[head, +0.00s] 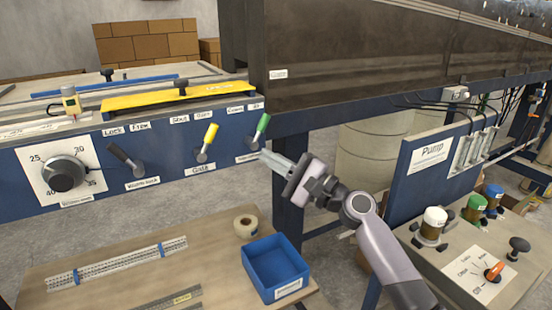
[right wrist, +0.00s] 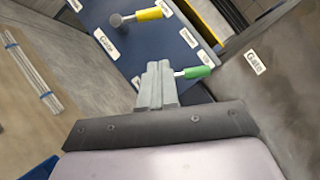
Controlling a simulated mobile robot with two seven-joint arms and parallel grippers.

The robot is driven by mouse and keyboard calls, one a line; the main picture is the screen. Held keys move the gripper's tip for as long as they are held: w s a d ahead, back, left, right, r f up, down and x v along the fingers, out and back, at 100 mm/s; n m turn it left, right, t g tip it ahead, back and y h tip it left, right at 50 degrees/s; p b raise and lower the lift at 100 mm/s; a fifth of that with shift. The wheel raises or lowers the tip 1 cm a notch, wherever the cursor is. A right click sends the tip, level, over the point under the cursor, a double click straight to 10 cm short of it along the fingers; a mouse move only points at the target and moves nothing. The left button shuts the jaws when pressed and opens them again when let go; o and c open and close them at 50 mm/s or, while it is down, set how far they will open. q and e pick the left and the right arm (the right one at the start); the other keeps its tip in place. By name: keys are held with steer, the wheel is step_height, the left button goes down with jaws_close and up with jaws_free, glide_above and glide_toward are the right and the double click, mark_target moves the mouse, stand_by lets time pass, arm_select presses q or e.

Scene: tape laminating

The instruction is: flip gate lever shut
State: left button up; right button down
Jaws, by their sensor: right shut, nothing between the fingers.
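The gate lever (head: 211,134) has a yellow handle and a grey pivot above the "Gate" label on the blue panel. Its handle tilts up and to the right, towards the right one of the two labels above it. The same yellow lever (right wrist: 148,14) shows at the top of the right wrist view. My right gripper (head: 266,156) is shut and empty, to the right of the yellow lever and just below the green lever (head: 262,126). In the right wrist view, the fingertips (right wrist: 158,66) are beside the green lever's stem; contact cannot be told. My left gripper is out of view.
A black lever (head: 120,155) and a dial (head: 64,172) are further left on the panel. A blue bin (head: 276,268) and a tape roll (head: 246,225) are on the table below. The pump box (head: 432,155) stands at right. Space before the panel is free.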

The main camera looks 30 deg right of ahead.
mark_target(207, 139)
steer(key=p+x, duration=0.1)
steer(key=x, duration=0.5)
steer(key=shift+w+a+r, duration=0.2)
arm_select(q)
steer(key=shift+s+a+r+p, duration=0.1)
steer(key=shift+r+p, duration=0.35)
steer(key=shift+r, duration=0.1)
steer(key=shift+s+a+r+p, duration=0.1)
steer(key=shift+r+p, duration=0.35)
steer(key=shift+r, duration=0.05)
arm_select(e)
steer(key=a, duration=0.1)
steer(key=a+r, duration=0.1)
steer(key=a, duration=0.1)
steer(key=shift+w+a+r, duration=0.1)
steer(key=shift+w+r, duration=0.1)
steer(key=shift+r, duration=0.1)
